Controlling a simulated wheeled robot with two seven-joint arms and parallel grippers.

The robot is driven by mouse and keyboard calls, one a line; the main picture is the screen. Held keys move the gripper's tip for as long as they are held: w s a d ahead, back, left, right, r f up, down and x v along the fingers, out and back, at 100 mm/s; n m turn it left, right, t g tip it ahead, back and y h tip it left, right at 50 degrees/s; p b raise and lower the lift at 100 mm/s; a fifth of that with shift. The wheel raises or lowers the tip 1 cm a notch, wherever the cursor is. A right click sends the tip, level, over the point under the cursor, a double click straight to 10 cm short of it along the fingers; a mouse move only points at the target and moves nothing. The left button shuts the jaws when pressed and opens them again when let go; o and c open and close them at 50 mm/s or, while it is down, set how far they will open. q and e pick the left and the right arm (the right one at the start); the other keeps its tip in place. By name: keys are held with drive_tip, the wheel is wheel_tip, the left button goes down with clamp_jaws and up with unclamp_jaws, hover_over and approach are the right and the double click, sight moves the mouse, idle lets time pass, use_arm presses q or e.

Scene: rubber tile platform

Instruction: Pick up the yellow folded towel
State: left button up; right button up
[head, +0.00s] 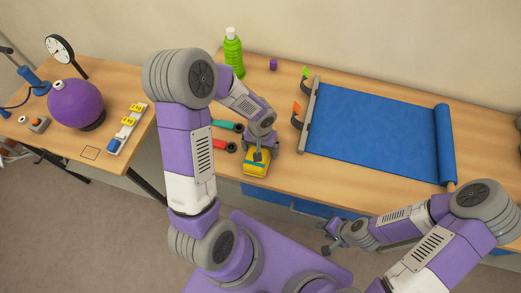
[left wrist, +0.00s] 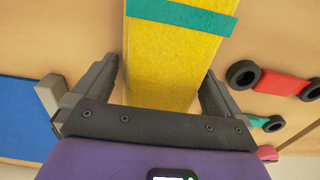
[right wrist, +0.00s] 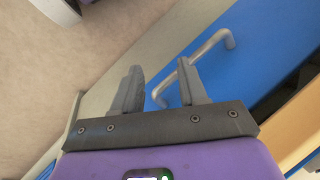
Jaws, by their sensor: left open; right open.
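The yellow folded towel (head: 256,167) lies on the wooden table near its front edge, with a teal band across it. In the left wrist view the towel (left wrist: 168,65) runs between the fingers of my left gripper (left wrist: 160,85). That gripper (head: 262,158) is open, with one finger on each side of the towel; I cannot tell whether they touch it. My right gripper (head: 332,240) is open and empty, low in front of the table. In the right wrist view it (right wrist: 160,90) faces a blue drawer front with a metal handle (right wrist: 208,45).
A blue mat (head: 375,130) with a rolled end covers the table's right part. Red (head: 221,145) and teal (head: 228,125) handled items lie left of the towel. A green bottle (head: 233,52) stands behind. A purple ball (head: 76,103) is on the left table.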

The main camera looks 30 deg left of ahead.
use_arm(q)
drive_tip(key=c, duration=1)
drive_tip(key=shift+o, duration=0.2)
drive_tip(key=shift+r, duration=0.1)
